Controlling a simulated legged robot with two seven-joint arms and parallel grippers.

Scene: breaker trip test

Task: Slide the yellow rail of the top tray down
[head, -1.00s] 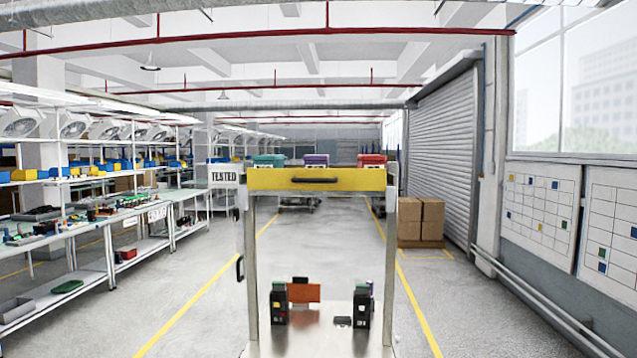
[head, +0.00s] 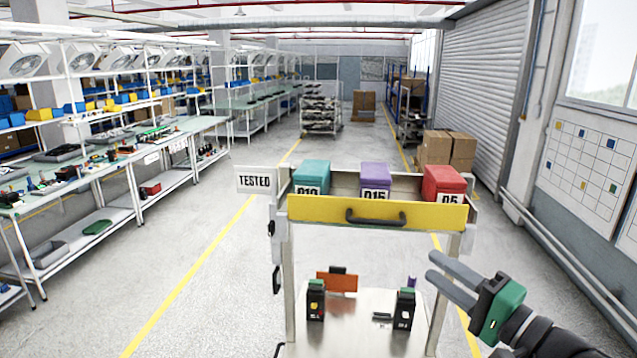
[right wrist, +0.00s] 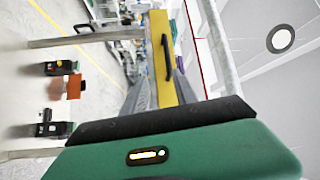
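The top tray (head: 335,185) sits on a metal frame and has a yellow rail (head: 420,216) across its front, with a dark handle (head: 375,217) at its middle. The rail is up at the tray's front. It also shows upright in the right wrist view (right wrist: 158,65). The tray holds teal (head: 312,173), purple (head: 375,175) and red (head: 444,180) bins labelled D10, D15 and D5. My right gripper (head: 432,267) is below and right of the rail, empty, its two grey fingers apart and not touching it. My left gripper is out of view.
A lower shelf (head: 365,335) holds two black breakers (head: 316,300) (head: 405,308) and an orange piece (head: 337,282). A TESTED sign (head: 255,180) stands at the tray's left. Workbenches (head: 90,170) line the left. The floor beside the cart is clear.

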